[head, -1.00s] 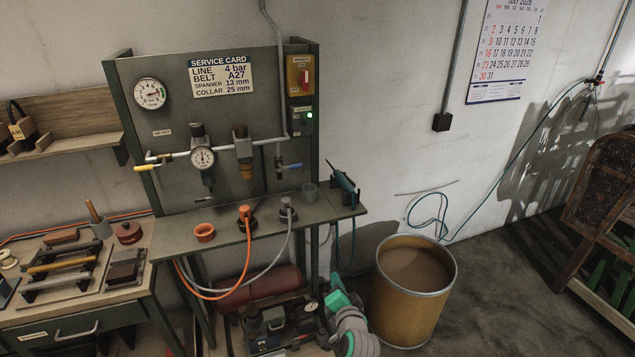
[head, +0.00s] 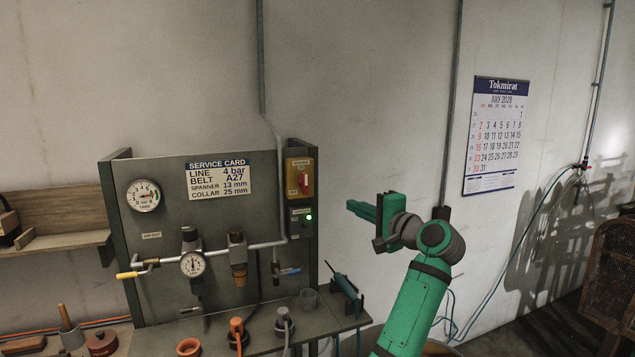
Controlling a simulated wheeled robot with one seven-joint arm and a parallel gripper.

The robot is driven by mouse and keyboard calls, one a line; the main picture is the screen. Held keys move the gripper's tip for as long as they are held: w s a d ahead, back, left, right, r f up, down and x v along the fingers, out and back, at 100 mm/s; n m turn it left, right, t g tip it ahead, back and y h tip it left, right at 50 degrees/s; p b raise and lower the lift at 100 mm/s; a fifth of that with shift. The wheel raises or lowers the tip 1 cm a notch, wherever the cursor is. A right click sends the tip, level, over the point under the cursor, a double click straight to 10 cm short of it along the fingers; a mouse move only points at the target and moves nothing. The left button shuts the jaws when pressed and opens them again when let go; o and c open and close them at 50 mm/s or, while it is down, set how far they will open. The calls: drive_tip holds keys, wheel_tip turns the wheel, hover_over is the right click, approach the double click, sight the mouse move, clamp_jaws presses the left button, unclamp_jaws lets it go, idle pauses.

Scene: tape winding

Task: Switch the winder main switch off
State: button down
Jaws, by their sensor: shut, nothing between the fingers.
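The main switch (head: 299,179) is a yellow-orange box with a red handle at the upper right of the grey-green panel. The handle looks upright, and the small label above it is too small to read. My gripper (head: 352,207) is green, shut and empty. It points left toward the panel, to the right of the switch and a little lower in the picture, clearly apart from it. Nothing hides the switch.
A pressure gauge (head: 193,264) and a valve with a yellow handle (head: 131,274) are further left. The wall between switch and gripper is clear.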

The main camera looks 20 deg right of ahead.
sight(304, 183)
drive_tip(key=shift+y, duration=0.5)
drive_tip(key=r, duration=0.5)
drive_tip(key=shift+s+r, duration=0.15)
drive_tip(key=shift+s, duration=0.15)
drive_tip(key=shift+a, duration=0.1)
drive_tip(key=w+a, duration=0.6)
drive_tip(key=w, duration=0.3)
drive_tip(key=shift+w+a, duration=0.25)
drive_tip(key=shift+a, duration=0.1)
drive_tip(key=shift+a, duration=0.15)
